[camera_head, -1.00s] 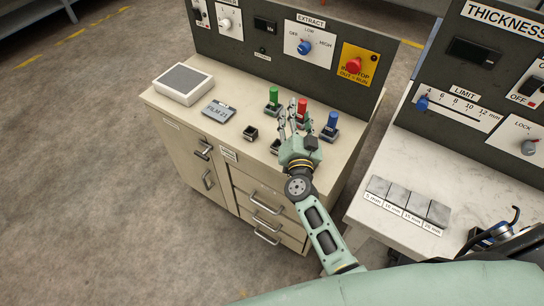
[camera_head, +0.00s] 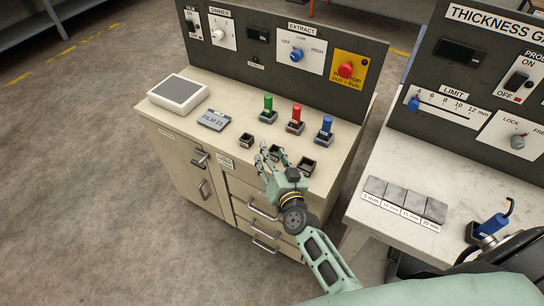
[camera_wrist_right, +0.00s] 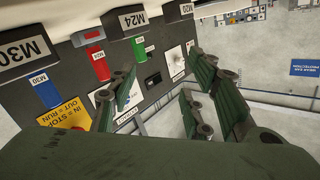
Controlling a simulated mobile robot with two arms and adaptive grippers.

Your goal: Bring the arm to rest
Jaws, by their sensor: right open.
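My right gripper (camera_head: 268,157) is open and empty, above the front edge of the beige cabinet top. It is in front of a row of small dark square sockets and partly covers the middle one. In the right wrist view its fingers (camera_wrist_right: 160,85) are spread with nothing between them. A green plug (camera_head: 268,104), a red plug (camera_head: 296,117) and a blue plug (camera_head: 327,127) stand upright in dark holders behind the sockets, apart from the gripper. My left gripper is not in view.
The left socket (camera_head: 246,141) and right socket (camera_head: 306,165) look empty. A grey-topped box (camera_head: 178,92) and a FILM 21 plate (camera_head: 214,120) lie at left. The control panel (camera_head: 270,60) rises behind. The marble bench (camera_head: 400,170) at right holds grey blocks (camera_head: 405,198).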

